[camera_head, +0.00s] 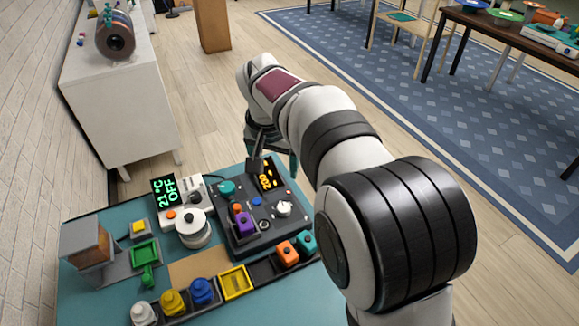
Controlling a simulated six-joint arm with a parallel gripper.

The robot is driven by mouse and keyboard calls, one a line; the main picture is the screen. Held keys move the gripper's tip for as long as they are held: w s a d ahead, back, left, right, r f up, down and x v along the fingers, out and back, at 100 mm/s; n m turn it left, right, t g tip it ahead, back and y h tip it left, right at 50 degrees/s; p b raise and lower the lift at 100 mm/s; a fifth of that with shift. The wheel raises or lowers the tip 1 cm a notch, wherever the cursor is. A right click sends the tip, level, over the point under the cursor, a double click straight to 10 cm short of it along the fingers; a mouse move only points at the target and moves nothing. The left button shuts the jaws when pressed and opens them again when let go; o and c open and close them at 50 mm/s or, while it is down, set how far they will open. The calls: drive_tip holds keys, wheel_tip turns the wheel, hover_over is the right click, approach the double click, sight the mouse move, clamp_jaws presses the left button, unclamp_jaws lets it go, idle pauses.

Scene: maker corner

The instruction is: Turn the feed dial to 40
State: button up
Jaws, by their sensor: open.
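A dark control panel (262,226) lies on the teal table. It carries a teal knob (226,187) at its upper left and a white knob (284,209) at its right. Its labels are too small to read, so I cannot tell which knob is the feed dial. A small display (265,176) shows orange digits, perhaps 200. My gripper (262,153) is open above the panel's far edge, right of the teal knob. Its dark fingers are partly hidden by my arm, and I cannot tell whether they touch anything.
Left of the panel is a unit with a green display (166,191) and a white spool (193,228). Colored pieces, such as a blue one (203,291), line the front. A white cabinet (122,97) stands behind.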

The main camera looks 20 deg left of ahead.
drive_tip(key=shift+s+d+r+m, duration=0.1)
drive_tip(key=shift+s+d+r, duration=0.1)
drive_tip(key=shift+d, duration=0.4)
drive_tip(key=shift+s+d+r+m, duration=0.1)
drive_tip(key=shift+s+d, duration=0.05)
drive_tip(key=shift+d, duration=0.5)
drive_tip(key=shift+s+d+r+m, duration=0.1)
drive_tip(key=shift+s+d+r, duration=0.1)
drive_tip(key=shift+d, duration=0.4)
drive_tip(key=shift+w+f, duration=0.1)
